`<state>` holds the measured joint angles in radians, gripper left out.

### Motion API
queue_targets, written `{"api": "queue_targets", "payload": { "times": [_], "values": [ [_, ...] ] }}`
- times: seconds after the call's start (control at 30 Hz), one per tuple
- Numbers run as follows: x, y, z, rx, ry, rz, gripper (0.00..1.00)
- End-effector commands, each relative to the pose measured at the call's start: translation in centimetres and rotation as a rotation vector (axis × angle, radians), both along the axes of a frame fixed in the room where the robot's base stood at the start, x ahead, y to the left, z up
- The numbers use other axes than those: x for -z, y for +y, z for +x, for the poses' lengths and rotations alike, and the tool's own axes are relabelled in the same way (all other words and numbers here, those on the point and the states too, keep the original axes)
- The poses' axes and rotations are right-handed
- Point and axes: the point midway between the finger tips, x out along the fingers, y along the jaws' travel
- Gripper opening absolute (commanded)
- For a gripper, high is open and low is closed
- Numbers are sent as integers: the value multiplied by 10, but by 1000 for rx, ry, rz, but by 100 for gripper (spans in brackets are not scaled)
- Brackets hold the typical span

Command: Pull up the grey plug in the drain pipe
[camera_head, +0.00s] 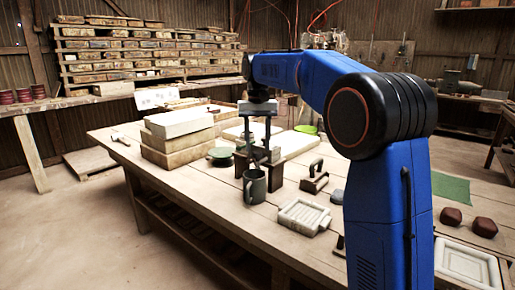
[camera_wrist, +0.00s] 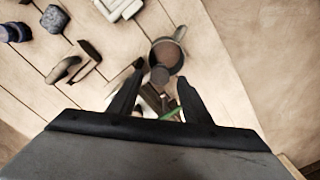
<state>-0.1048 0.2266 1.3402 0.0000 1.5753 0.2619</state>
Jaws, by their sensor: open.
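My gripper (camera_head: 257,143) points down over the middle of the table, its two dark fingers apart. In the wrist view, my gripper (camera_wrist: 160,74) has a small round grey top, apparently the grey plug (camera_wrist: 160,76), between its fingertips. I see no contact, and cannot tell the height left between them. In the head view, grey-green pieces (camera_head: 274,156) stand at the fingertips; I cannot clearly separate plug from drain pipe there. The pipe below the plug is mostly hidden.
A grey mug (camera_head: 255,187) with brown contents stands close in front of the gripper. A green dish (camera_head: 220,154) and stacked pale blocks (camera_head: 178,136) are left. A dark-handled tool (camera_head: 314,180) and pale tile mould (camera_head: 303,217) are right and front.

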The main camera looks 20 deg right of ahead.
Motion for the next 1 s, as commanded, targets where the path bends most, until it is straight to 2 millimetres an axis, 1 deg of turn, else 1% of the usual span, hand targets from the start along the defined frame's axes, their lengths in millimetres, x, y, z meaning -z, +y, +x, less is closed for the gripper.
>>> {"api": "queue_targets", "payload": {
  "times": [0.1, 0.2, 0.5, 0.53, 0.57, 0.6, 0.67, 0.7, 0.73, 0.87, 1.0],
  "values": [
    [11, 0, 0, 0, 1, 0, 44],
    [16, 0, 0, 0, 0, 0, 44],
    [18, 0, 0, 0, -1, 0, 44],
    [18, 0, 0, 0, -1, 0, 42],
    [18, 0, 0, 0, -1, 0, 35],
    [18, 0, 0, 0, -1, 0, 25],
    [18, 0, 0, 0, -1, 0, 11],
    [18, 0, 0, 0, -1, 0, 1],
    [18, 0, 0, 0, -1, 0, 0],
    [16, 0, 0, 0, -1, 0, 0],
    [1, 0, 1, 0, -3, 1, 0]
  ]
}}
